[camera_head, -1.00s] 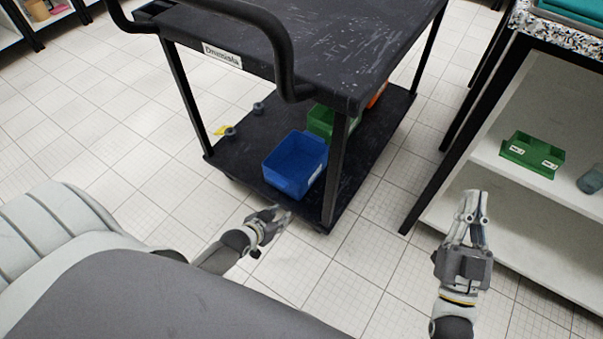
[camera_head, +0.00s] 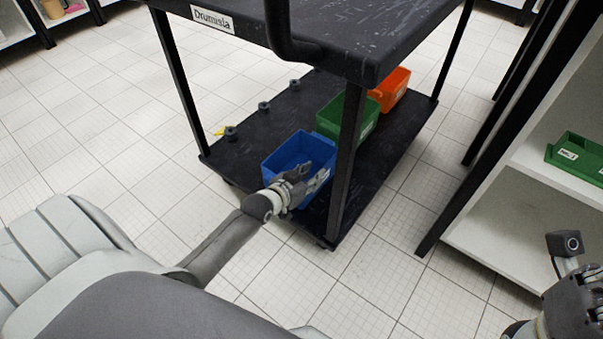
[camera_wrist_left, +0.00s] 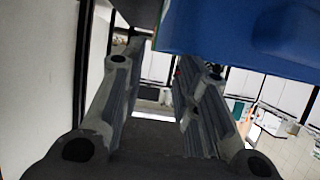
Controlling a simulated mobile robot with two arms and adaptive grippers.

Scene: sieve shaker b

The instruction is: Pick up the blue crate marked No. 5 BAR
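The blue crate (camera_head: 290,152) stands open-topped on the lower shelf (camera_head: 268,125) of the black cart, at its near corner. Its marking is too small to read. My left gripper (camera_head: 307,179) is at the crate's near side and hides part of it. In the left wrist view the crate (camera_wrist_left: 250,28) fills the upper right, above and beyond the right finger. The left gripper's fingers (camera_wrist_left: 157,95) are apart with nothing between them. I cannot tell whether they touch the crate. My right gripper (camera_head: 575,300) is at the lower right edge; its fingers are not clear.
A green crate (camera_head: 330,115) and an orange crate (camera_head: 392,88) stand behind the blue one. Cart legs (camera_head: 347,165) rise close to the right of it. The cart top (camera_head: 380,30) overhangs. A white shelf unit (camera_head: 490,235) with another green container (camera_head: 578,160) is on the right.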

